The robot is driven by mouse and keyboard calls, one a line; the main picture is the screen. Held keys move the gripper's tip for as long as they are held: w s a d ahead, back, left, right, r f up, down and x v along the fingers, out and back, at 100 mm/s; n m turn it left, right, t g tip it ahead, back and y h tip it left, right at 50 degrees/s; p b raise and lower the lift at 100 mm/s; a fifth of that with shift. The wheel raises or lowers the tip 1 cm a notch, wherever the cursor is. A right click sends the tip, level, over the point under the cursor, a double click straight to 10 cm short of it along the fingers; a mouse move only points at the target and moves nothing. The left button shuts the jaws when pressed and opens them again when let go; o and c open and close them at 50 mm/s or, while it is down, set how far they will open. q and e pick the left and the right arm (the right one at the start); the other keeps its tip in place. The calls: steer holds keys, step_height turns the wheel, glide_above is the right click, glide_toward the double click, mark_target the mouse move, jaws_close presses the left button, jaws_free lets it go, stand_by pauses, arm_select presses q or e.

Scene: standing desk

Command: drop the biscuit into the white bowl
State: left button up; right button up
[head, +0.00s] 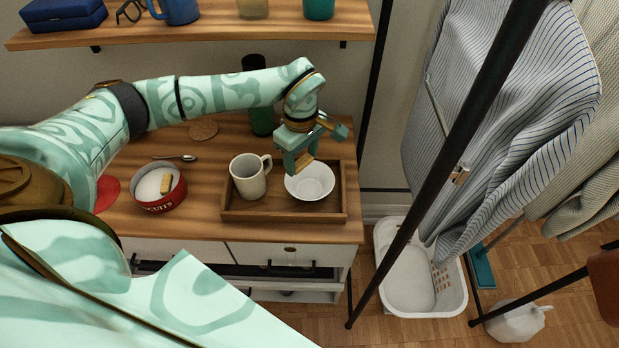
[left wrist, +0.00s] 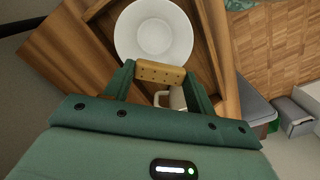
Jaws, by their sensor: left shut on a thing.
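My left gripper (head: 300,166) is shut on a tan rectangular biscuit (head: 304,160). The biscuit also shows between the two green fingers in the left wrist view (left wrist: 160,72). The white bowl (head: 314,182) stands upright at the right end of a wooden tray (head: 283,214). The gripper is above the bowl's left rim in the head view. In the left wrist view the bowl (left wrist: 153,30) lies just beyond the biscuit and looks empty. I cannot tell the exact height of the biscuit over the bowl. My right gripper is not in view.
A white mug (head: 249,177) stands left of the bowl on the tray. A red biscuit tin (head: 157,187) with another biscuit (head: 166,184) is further left, near a spoon (head: 174,157). A dark green bottle (head: 261,115) stands behind. A shelf (head: 215,29) runs above.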

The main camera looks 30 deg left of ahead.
arm_select(q)
steer(key=o, duration=0.8)
steer(key=shift+c, duration=0.2)
step_height(320, 180, up, 16)
steer(key=p, duration=0.4)
steer(key=shift+r, duration=0.2)
